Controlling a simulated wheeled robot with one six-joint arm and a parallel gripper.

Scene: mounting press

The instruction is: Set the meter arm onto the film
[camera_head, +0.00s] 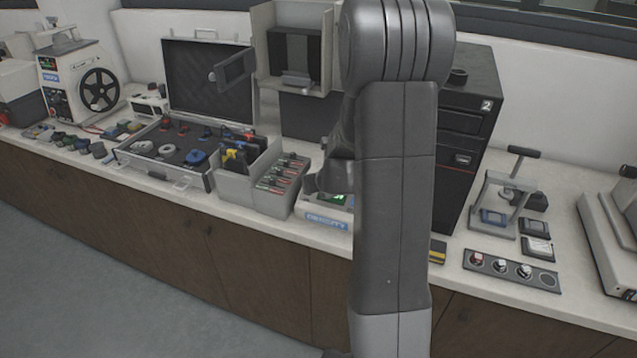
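A white meter (312,208) with a blue label, which seems to read "DENSITY", and a small lit green display stands near the counter's front edge, just left of my upright arm. Only its left and front part shows. My arm covers the rest, so I cannot make out the meter arm or any film under it. A dark grey wrist part of my arm hangs just above the meter. My gripper's fingers are hidden behind my own arm, so I cannot see whether they hold anything.
Left of the meter are a grey bin of small cards (283,178) and an open case (166,152). A black drawer cabinet (468,130) stands behind on the right. The floor is clear.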

